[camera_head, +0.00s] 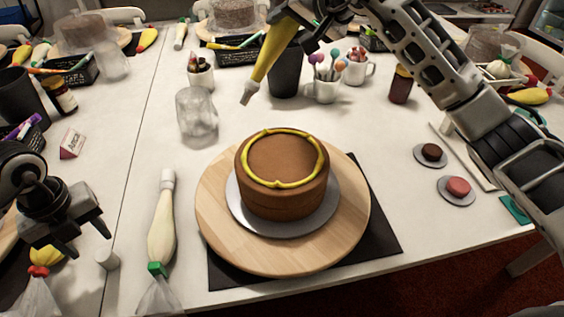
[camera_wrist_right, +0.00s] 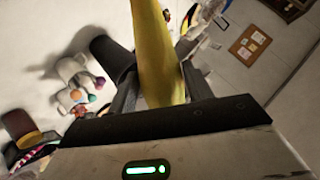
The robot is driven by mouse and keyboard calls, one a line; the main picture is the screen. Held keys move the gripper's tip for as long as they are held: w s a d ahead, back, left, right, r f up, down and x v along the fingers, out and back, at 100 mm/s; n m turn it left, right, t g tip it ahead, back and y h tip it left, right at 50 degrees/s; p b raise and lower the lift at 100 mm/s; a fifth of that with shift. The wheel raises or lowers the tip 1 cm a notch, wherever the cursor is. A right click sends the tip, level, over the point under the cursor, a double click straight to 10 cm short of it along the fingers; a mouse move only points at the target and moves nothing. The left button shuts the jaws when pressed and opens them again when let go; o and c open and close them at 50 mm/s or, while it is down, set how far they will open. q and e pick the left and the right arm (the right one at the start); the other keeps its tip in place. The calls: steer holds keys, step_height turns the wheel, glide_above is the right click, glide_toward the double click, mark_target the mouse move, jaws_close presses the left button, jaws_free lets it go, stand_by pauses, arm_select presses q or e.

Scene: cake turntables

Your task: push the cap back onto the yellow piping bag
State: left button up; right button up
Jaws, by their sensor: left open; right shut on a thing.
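The yellow piping bag (camera_head: 269,57) is held tilted above the table behind the cake, its bare grey nozzle pointing down and left. My right gripper (camera_head: 292,26) is shut on it; the bag (camera_wrist_right: 160,55) also shows between the fingers in the right wrist view. The cap is apart from the bag.
A chocolate cake (camera_head: 283,172) with a yellow ring sits on a wooden turntable (camera_head: 220,218). A clear glass (camera_head: 197,115) and a black cup (camera_head: 285,75) stand behind.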

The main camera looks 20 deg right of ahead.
mark_target(103, 254)
arm_select(q)
step_height(103, 254, down, 7)
steer(key=b, duration=0.4)
steer(key=shift+b, duration=0.3)
arm_select(e)
step_height(103, 254, down, 5)
steer(key=shift+f, duration=0.1)
arm_select(q)
steer(key=c, duration=0.8)
steer(key=shift+r, duration=0.15)
steer(key=shift+c, duration=0.2)
step_height(103, 254, up, 15)
steer(key=p, duration=1.1)
arm_select(e)
step_height(103, 254, up, 11)
